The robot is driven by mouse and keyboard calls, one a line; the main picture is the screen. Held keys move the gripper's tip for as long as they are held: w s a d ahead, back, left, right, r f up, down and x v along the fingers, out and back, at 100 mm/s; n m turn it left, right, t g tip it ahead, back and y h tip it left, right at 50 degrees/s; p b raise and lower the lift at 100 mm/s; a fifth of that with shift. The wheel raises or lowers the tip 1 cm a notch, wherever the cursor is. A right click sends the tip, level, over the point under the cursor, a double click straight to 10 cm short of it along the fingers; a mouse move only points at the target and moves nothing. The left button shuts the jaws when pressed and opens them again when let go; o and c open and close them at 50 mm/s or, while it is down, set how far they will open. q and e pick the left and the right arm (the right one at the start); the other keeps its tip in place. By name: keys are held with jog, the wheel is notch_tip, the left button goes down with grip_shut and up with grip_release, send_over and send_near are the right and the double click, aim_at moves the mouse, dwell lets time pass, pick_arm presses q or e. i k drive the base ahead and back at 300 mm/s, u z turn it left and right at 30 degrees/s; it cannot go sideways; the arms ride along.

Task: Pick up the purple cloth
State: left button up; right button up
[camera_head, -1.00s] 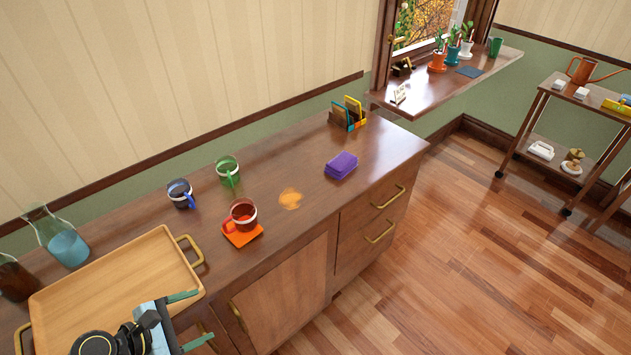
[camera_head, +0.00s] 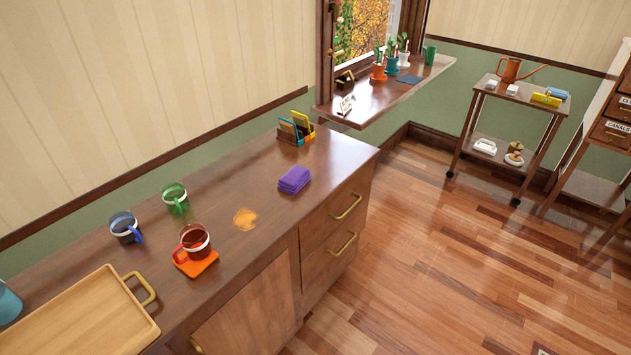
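The purple cloth (camera_head: 294,179) lies folded in a small stack on the wooden counter (camera_head: 240,178), near its right end and above the drawers. Nothing touches it. An orange spill (camera_head: 246,219) is on the counter to its left. Neither of my grippers shows in this view.
A red mug (camera_head: 195,242) sits on an orange coaster (camera_head: 196,264). Green (camera_head: 175,197) and blue (camera_head: 125,227) mugs stand behind it. A wooden tray (camera_head: 80,318) is at the lower left. A card holder (camera_head: 295,130) stands behind the cloth.

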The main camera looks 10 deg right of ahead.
aim_at(293, 180)
jog(key=z, duration=1.05)
jog(key=i, duration=1.7)
jog(key=u, duration=1.75)
